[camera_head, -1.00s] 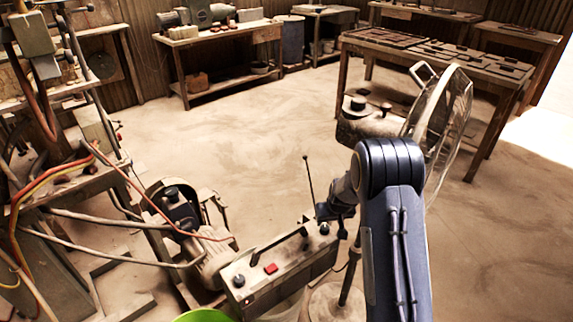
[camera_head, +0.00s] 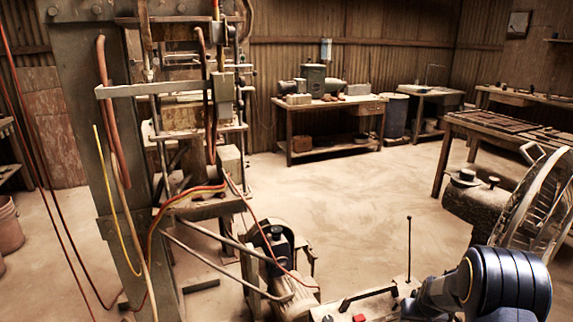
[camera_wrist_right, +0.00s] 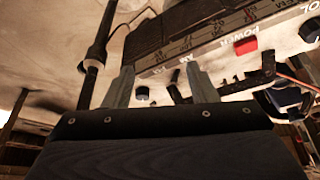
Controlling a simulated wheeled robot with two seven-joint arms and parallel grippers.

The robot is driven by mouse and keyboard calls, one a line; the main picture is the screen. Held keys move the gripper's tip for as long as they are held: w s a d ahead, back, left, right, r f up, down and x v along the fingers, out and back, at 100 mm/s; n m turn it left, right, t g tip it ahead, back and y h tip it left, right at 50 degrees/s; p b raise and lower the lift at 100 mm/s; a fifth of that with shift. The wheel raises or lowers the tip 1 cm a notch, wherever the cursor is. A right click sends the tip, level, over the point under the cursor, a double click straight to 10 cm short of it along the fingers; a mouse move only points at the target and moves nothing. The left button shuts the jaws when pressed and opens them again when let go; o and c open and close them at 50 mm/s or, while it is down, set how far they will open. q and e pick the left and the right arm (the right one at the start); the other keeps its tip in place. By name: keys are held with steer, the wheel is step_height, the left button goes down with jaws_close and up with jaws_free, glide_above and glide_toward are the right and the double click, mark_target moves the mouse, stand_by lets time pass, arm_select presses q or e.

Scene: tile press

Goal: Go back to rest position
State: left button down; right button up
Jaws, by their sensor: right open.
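My right gripper (camera_wrist_right: 161,88) shows in the right wrist view with its two grey fingers apart and nothing between them. It is close to a control box (camera_wrist_right: 235,40) with a red button (camera_wrist_right: 246,45) and printed lettering; I cannot tell if they touch. In the head view my right arm is at the bottom right, beside the control box (camera_head: 370,303), and its gripper is hidden there. My left gripper is in neither view.
A tall press frame (camera_head: 100,180) with hanging hoses stands at the left. A motor (camera_head: 290,290) sits by the control box. A large caged fan (camera_head: 540,205) is at the right. Workbenches (camera_head: 335,105) line the back wall. The middle floor is clear.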

steer(key=s+a+r+y+p, duration=0.1)
steer(key=s+a+r+p, duration=0.15)
steer(key=s+r, duration=0.45)
steer(key=s+a+r+t+y+p, duration=0.1)
steer(key=s+a+r+y+p, duration=0.2)
steer(key=r, duration=0.8)
steer(key=s+a+r+p, duration=0.25)
steer(key=s+r, duration=0.35)
steer(key=r, duration=0.3)
steer(key=s+a+r+p, duration=0.1)
steer(key=s+a+r, duration=0.2)
steer(key=s, duration=0.5)
steer(key=s+a+r+p, duration=0.2)
steer(key=s+a+r, duration=0.1)
steer(key=s, duration=0.6)
steer(key=shift+s+a+n+y, duration=0.3)
steer(key=shift+a+n+y, duration=0.1)
steer(key=shift+a, duration=0.35)
steer(key=shift+w, duration=0.1)
